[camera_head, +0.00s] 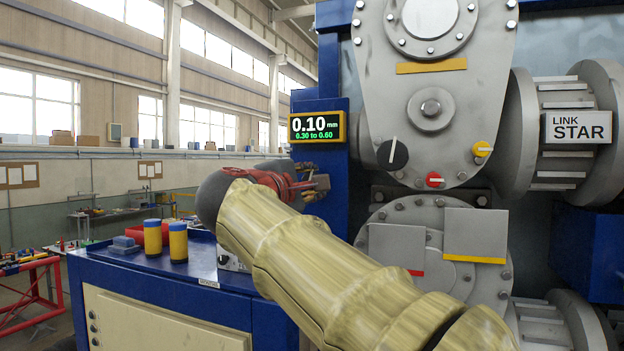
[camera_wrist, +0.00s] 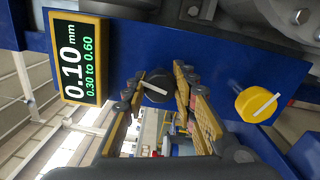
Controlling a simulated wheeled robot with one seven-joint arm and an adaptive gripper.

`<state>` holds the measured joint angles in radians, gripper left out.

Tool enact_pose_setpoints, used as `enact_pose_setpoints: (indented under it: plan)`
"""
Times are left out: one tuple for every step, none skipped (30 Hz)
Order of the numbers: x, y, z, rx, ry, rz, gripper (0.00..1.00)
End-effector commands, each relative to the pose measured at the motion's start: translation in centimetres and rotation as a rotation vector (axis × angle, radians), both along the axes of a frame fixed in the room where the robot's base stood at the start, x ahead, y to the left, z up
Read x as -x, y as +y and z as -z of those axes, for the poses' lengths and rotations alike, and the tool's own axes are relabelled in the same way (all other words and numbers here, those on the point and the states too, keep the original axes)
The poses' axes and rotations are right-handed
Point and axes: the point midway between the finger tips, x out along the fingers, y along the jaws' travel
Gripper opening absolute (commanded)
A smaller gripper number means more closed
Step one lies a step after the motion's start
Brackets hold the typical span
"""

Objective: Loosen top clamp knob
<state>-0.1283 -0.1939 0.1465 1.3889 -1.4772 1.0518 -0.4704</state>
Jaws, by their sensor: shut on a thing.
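A black round knob (camera_wrist: 157,86) with a white pointer line sits on the blue panel in the wrist view, below the display in the panel's own upright sense. My gripper (camera_head: 317,184) is at the blue column under the display in the head view. In the wrist view its yellow-padded fingers lie on both sides of the black knob, shut on it. In the head view the gripper hides this knob. A yellow knob (camera_wrist: 258,103) with a white line is farther down the same panel, apart from the fingers. The display (camera_head: 317,126) reads 0.10 mm, with 0.30 to 0.60 below.
Grey machine housing at right carries another black knob (camera_head: 392,153), a red knob (camera_head: 433,180) and another yellow knob (camera_head: 481,149). A blue cabinet (camera_head: 160,283) at lower left bears two yellow-and-dark cylinders (camera_head: 178,243). My arm covers the lower middle of the head view.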

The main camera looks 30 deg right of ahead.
Motion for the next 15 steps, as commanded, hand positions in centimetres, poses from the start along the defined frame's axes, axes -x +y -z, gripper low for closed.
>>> enact_pose_setpoints:
  plan:
    - [-0.01, 0.0, -0.06, 0.017, 0.022, 0.0, 0.02]
    - [-0.01, -0.01, -0.05, 0.027, 0.036, 0.001, 0.02]
    - [0.0, -0.01, -0.04, 0.04, 0.053, 0.0, 0.02]
    - [0.0, 0.0, -0.04, 0.049, 0.063, 0.0, 0.02]
    - [0.0, -0.01, -0.03, 0.057, 0.074, 0.0, 0.02]
    - [-0.01, 0.0, -0.02, 0.066, 0.087, 0.0, 0.02]
    - [-0.01, -0.01, -0.01, 0.073, 0.095, 0.0, 0.02]
    - [-0.01, 0.0, 0.0, 0.079, 0.102, 0.0, 0.02]
    - [-0.01, 0.0, 0.0, 0.085, 0.111, 0.0, 0.02]
    - [-0.02, 0.0, 0.01, 0.09, 0.118, 0.0, 0.02]
    - [-0.02, 0.0, 0.01, 0.094, 0.122, 0.0, 0.02]
    - [-0.03, 0.01, 0.03, 0.099, 0.127, -0.001, 0.02]
    - [-0.03, 0.01, 0.03, 0.101, 0.131, -0.001, 0.02]
    - [-0.03, 0.01, 0.04, 0.103, 0.133, -0.001, 0.02]
    - [-0.03, 0.01, 0.04, 0.105, 0.135, -0.001, 0.02]
